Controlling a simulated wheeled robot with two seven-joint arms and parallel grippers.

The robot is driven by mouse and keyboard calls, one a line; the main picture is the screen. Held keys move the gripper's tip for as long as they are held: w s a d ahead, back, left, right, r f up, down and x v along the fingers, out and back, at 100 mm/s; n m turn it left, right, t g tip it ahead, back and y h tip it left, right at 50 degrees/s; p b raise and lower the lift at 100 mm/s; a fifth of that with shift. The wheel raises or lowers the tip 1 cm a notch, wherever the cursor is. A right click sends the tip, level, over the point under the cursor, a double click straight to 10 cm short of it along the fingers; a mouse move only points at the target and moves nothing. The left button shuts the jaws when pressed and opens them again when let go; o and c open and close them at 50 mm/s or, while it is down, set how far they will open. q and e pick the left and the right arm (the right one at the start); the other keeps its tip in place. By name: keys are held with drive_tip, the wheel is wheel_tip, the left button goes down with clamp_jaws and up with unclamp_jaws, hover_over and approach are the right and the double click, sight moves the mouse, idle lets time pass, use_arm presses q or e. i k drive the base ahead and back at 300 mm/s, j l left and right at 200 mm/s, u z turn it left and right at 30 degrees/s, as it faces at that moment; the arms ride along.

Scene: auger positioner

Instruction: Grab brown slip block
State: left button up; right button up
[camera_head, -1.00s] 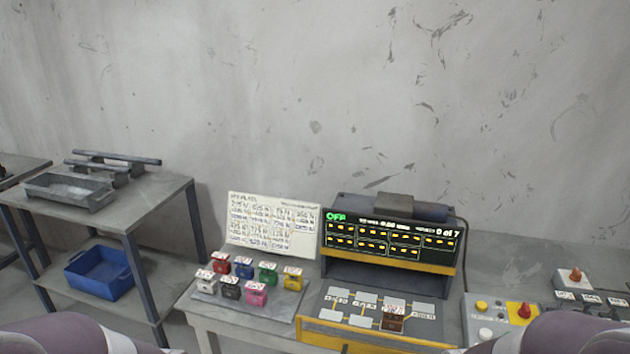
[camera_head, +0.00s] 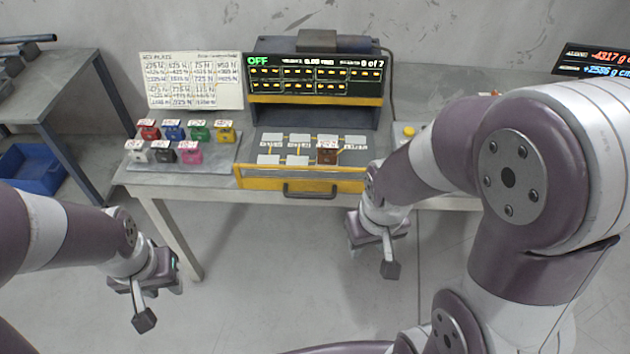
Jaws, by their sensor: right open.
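The brown slip block (camera_head: 327,152) sits on a pad at the right of the yellow-edged machine's panel (camera_head: 250,170), with a white label on top. My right gripper (camera_head: 385,262) hangs in front of the table, below and to the right of the brown block, apart from it, open with nothing seen in it. My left gripper (camera_head: 145,310) hangs over the floor at the lower left, well away from the block. Its jaw opening is not clear from this angle.
Several coloured blocks (camera_head: 197,130) stand on a grey plate at the table's left. A written board (camera_head: 195,80) leans behind them. The display (camera_head: 315,75) reads OFF. A drawer handle (camera_head: 308,190) juts from the machine's front. A blue bin (camera_head: 30,168) sits under the left shelf.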

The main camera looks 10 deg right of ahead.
sight(327, 150)
drive_tip(key=i+l+z, duration=0.15)
drive_tip(key=i+l, duration=0.2)
drive_tip(key=i+l+z, duration=0.15)
drive_tip(key=i, duration=0.3)
drive_tip(key=i+l+z, duration=0.15)
drive_tip(key=i+l, duration=0.2)
drive_tip(key=i, duration=0.05)
